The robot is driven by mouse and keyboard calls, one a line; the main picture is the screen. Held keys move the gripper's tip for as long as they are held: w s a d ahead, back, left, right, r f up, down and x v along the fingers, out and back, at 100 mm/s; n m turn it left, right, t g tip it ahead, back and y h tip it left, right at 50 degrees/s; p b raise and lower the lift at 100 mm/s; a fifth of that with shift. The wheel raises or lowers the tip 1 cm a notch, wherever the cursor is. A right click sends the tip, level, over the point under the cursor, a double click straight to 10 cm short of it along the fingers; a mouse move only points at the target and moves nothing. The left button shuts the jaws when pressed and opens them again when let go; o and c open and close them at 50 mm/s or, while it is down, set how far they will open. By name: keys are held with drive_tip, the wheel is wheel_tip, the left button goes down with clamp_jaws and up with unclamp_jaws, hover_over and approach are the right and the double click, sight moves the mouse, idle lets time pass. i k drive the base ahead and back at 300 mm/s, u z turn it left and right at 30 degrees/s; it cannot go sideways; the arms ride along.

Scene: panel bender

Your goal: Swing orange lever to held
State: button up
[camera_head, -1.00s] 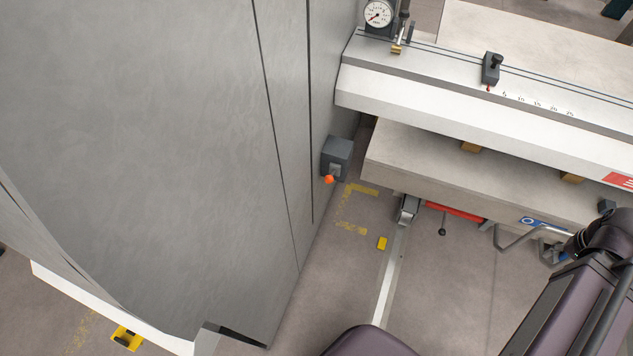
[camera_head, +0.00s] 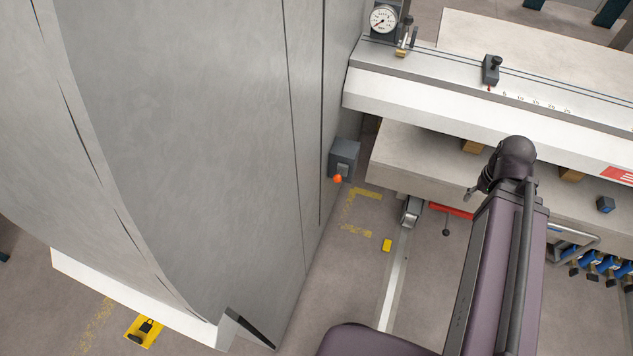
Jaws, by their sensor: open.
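The orange lever (camera_head: 338,178) shows as a small orange knob. It sits at the lower front of a dark grey box (camera_head: 344,158) on the side of the tall grey machine housing. Its shaft and any position marks are too small to read. My arm rises at the right. Only a small grey tip of my gripper (camera_head: 471,192) shows left of the dark wrist joint; the rest is hidden behind the arm. My gripper is open and well to the right of the lever, apart from it.
The tall grey housing (camera_head: 200,130) fills the left. The machine bed (camera_head: 420,155) juts out right of the lever, below a pale beam (camera_head: 430,102) with a dial gauge (camera_head: 383,19). A yellow block (camera_head: 387,245) lies on the floor.

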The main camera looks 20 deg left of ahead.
sight(338, 178)
drive_tip(key=u, duration=1.1)
drive_tip(key=k, duration=0.95)
drive_tip(key=z, duration=0.05)
drive_tip(key=i, duration=0.8)
drive_tip(key=u, duration=0.05)
